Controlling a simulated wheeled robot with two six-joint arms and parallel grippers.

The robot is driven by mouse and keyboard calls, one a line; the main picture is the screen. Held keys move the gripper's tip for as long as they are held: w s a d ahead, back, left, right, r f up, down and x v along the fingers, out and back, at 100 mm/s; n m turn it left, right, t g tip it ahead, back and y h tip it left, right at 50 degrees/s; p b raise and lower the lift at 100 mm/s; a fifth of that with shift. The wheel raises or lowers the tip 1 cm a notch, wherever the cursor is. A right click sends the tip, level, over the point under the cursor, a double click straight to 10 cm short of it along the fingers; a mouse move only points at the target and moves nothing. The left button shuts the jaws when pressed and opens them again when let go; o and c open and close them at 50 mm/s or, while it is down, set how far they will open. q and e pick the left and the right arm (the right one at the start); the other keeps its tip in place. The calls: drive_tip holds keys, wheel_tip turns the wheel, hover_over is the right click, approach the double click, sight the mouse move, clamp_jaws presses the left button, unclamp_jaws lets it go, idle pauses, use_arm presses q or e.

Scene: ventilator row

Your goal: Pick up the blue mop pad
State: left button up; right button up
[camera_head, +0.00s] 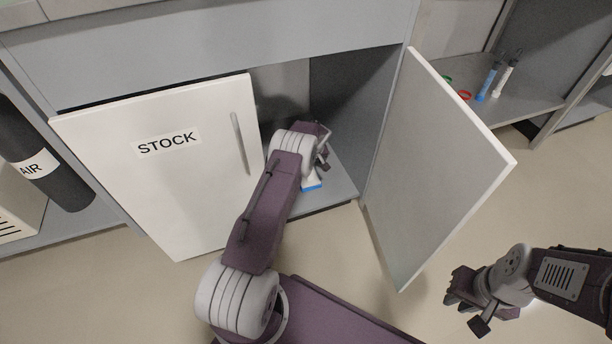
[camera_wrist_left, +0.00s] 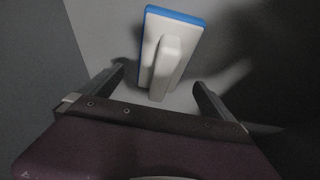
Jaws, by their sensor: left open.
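The blue mop pad (camera_head: 312,184) lies on the floor of the open cabinet, partly hidden behind my left arm. In the left wrist view the pad (camera_wrist_left: 186,42) shows a white face with a blue edge and a raised white grip. My left gripper (camera_head: 322,150) is inside the cabinet, above the pad. In the left wrist view its open fingers (camera_wrist_left: 160,80) stand apart on either side of the grip; I cannot tell whether they touch it. My right gripper (camera_head: 465,307) is outside the cabinet at the lower right, open and empty.
The cabinet's left door (camera_head: 150,190), labelled STOCK, and right door (camera_head: 435,165) flank my left arm. A dark AIR cylinder (camera_head: 50,165) stands at left. A shelf (camera_head: 530,98) at right holds syringe-like items (camera_head: 488,82). Floor (camera_head: 350,265) shows in front.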

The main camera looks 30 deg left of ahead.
use_arm(q)
drive_tip(key=b+x, duration=0.4)
drive_tip(key=x, duration=0.1)
drive_tip(key=shift+s, duration=0.15)
use_arm(e)
wheel_tip(320, 180, down, 5)
drive_tip(key=shift+f, duration=0.2)
use_arm(q)
drive_tip(key=shift+r, duration=0.1)
use_arm(e)
drive_tip(key=shift+r, duration=0.1)
use_arm(q)
drive_tip(key=shift+f, duration=0.25)
drive_tip(key=c, duration=1.5)
